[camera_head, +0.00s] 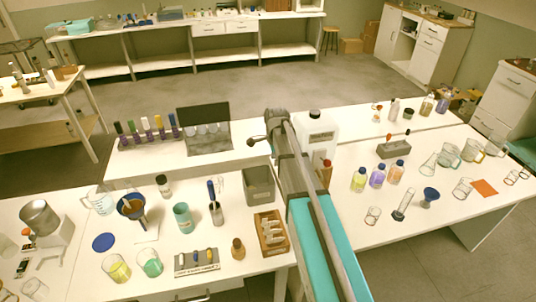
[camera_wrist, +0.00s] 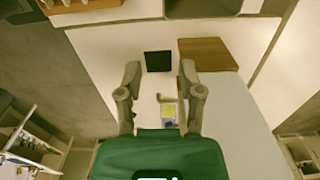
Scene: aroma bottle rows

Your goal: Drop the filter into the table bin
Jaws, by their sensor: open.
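A blue funnel-like vessel with a brown, paper-like lining (camera_head: 130,207) stands on the front left table in the head view. The lining may be the filter; I cannot tell for certain. The grey open bin (camera_head: 258,185) stands on the same table, just left of my arm. Its inside looks empty from here. In the wrist view, part of a dark open container (camera_wrist: 203,8), probably this bin, shows at the top edge.
A wooden rack (camera_head: 270,232) stands just below the bin. A beaker (camera_head: 183,217) and a stand with a blue-handled tool (camera_head: 215,208) are to its left. A white machine (camera_head: 316,135) and several bottles are near my arm on the right.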

